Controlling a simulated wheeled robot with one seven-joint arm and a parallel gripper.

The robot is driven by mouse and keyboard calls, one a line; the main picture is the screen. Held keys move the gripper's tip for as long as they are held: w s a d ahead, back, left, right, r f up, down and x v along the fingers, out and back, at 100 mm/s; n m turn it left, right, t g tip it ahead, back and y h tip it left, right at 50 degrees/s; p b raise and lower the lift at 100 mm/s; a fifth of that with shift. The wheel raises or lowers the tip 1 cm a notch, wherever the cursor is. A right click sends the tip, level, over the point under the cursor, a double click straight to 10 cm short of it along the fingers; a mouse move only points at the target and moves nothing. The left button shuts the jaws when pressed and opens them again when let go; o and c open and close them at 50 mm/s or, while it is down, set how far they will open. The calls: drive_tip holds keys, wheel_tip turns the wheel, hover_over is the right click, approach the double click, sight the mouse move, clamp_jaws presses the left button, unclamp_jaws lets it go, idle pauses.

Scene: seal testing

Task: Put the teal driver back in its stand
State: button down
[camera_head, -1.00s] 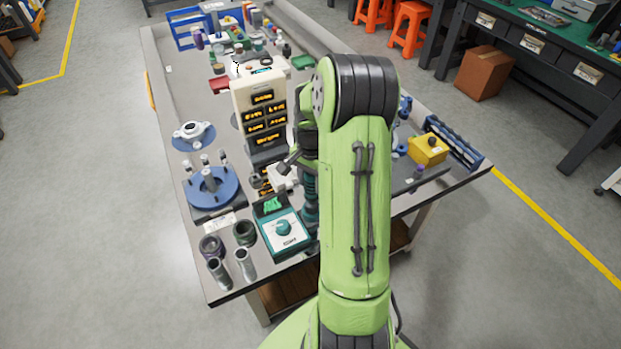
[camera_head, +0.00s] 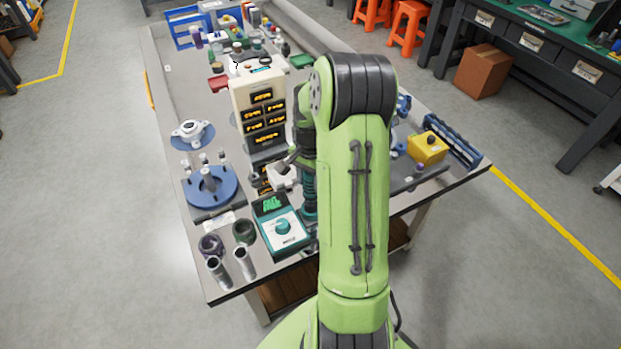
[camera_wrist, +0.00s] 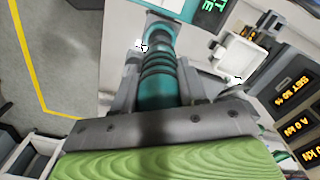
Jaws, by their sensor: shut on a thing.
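The teal driver (camera_wrist: 158,82) is between the fingers of my gripper (camera_wrist: 160,95) in the wrist view, with dark ribbed bands around its body. My gripper is shut on it. In the head view the driver (camera_head: 309,188) shows as a narrow upright teal strip beside my arm, just right of the teal control box; my arm covers part of it. I cannot tell whether its lower end touches anything. I cannot clearly make out its stand; a white holder (camera_wrist: 243,52) lies to the right of the driver in the wrist view, also visible in the head view (camera_head: 284,177).
A tall cream display unit (camera_head: 258,90) rises behind the gripper. A blue round fixture (camera_head: 210,202) and several metal cylinders stand left. A yellow box (camera_head: 427,148) is right of my arm.

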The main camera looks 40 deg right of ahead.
drive_tip(key=shift+f, duration=0.3)
drive_tip(key=c, duration=0.5)
unclamp_jaws()
drive_tip(key=shift+c, duration=0.2)
drive_tip(key=shift+r+p, duration=1.85)
drive_tip(key=shift+r, duration=0.7)
